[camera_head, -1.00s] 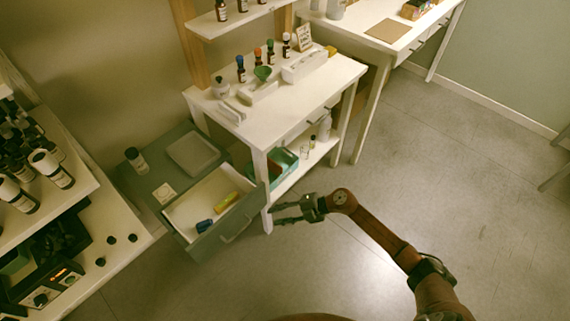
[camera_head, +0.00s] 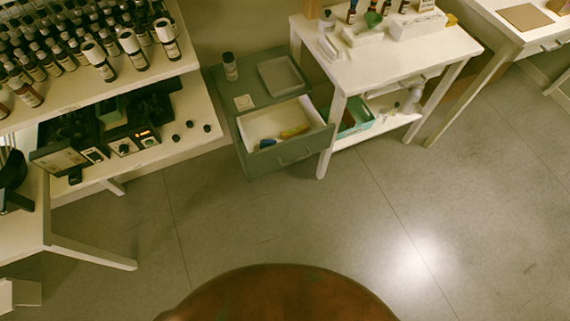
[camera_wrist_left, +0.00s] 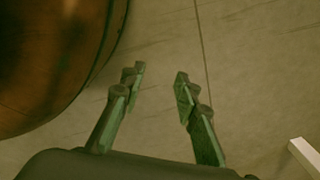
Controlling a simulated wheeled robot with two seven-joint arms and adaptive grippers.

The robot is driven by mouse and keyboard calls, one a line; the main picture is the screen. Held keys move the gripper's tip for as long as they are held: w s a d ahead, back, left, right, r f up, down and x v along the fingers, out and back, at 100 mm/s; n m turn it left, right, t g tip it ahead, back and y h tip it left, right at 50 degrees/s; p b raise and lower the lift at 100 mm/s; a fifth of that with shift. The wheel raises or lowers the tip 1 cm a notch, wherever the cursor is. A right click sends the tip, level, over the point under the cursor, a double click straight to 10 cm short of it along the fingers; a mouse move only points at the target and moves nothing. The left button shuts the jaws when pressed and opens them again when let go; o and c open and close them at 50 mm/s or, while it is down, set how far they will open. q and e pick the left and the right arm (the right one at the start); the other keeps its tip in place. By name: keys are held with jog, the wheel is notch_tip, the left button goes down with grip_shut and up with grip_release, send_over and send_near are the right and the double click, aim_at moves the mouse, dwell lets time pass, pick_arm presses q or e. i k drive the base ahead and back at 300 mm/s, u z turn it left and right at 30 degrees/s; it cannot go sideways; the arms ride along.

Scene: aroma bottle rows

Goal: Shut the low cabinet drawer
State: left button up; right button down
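The low grey-green cabinet (camera_head: 262,85) stands between the bottle shelf and the white table. Its drawer (camera_head: 279,125) is pulled open in the head view. A yellow item (camera_head: 295,131) and a blue item (camera_head: 267,143) lie inside the drawer. My left gripper (camera_wrist_left: 155,88) shows in the left wrist view with its fingers spread apart and nothing between them, over bare floor. It is not in the head view and is away from the drawer. My right gripper is in neither current view.
A white table (camera_head: 390,45) stands right of the cabinet, its leg close to the drawer's right side. A teal bin (camera_head: 354,117) sits on its lower shelf. A bottle shelf (camera_head: 140,70) is on the left. The floor (camera_head: 270,220) before the drawer is clear.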

aim_at(268, 122)
jog(key=k, duration=1)
jog(key=u, duration=0.6)
jog(key=i, duration=1.35)
jog(key=z, duration=0.4)
